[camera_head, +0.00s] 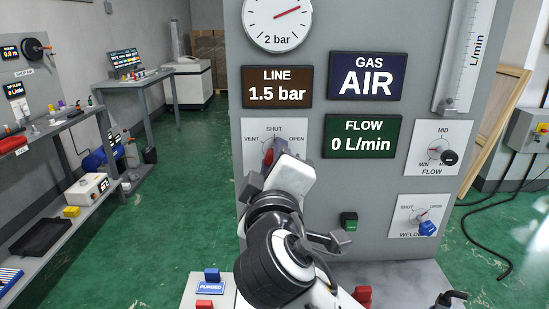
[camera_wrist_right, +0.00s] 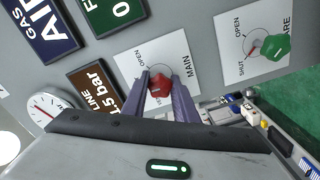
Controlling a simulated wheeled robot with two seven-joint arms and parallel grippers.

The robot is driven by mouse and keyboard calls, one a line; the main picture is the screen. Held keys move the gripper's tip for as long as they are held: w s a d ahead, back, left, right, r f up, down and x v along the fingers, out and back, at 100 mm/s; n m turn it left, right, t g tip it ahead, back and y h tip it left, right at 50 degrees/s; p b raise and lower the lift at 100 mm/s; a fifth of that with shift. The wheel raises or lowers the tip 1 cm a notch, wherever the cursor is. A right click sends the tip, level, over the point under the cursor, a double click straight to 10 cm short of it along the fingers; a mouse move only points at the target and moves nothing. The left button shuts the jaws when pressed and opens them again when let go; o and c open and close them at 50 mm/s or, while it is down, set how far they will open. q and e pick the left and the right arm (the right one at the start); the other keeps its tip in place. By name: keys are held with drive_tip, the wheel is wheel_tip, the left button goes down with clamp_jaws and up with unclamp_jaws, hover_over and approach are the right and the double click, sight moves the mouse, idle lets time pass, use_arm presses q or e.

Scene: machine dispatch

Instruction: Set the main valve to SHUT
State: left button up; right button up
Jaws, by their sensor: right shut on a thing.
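The main valve's white plate (camera_head: 250,130) is on the front of the grey cabinet, marked VENT, SHUT and OPEN. My right gripper (camera_head: 273,152) is at this plate and covers most of the knob in the head view. In the right wrist view the red main knob (camera_wrist_right: 159,86) sits between the two fingers of my right gripper (camera_wrist_right: 160,92), which is shut on it. The plate there (camera_wrist_right: 130,66) reads MAIN and OPEN. I cannot tell exactly which mark the knob points to. My left gripper is not in view.
The LINE display (camera_head: 277,87) reads 1.5 bar and the FLOW display (camera_head: 362,137) 0 L/min. The flow knob (camera_head: 449,157) and blue welder knob (camera_head: 428,228) are at the right. The wrist view shows a green knob (camera_wrist_right: 275,46) beside the main valve. Benches stand left.

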drive_tip(key=shift+f, duration=0.1)
idle(0.5)
drive_tip(key=o, duration=1.1)
drive_tip(key=shift+c, duration=0.2)
drive_tip(key=s+b, duration=0.2)
drive_tip(key=s, duration=0.8)
drive_tip(key=shift+s, duration=0.2)
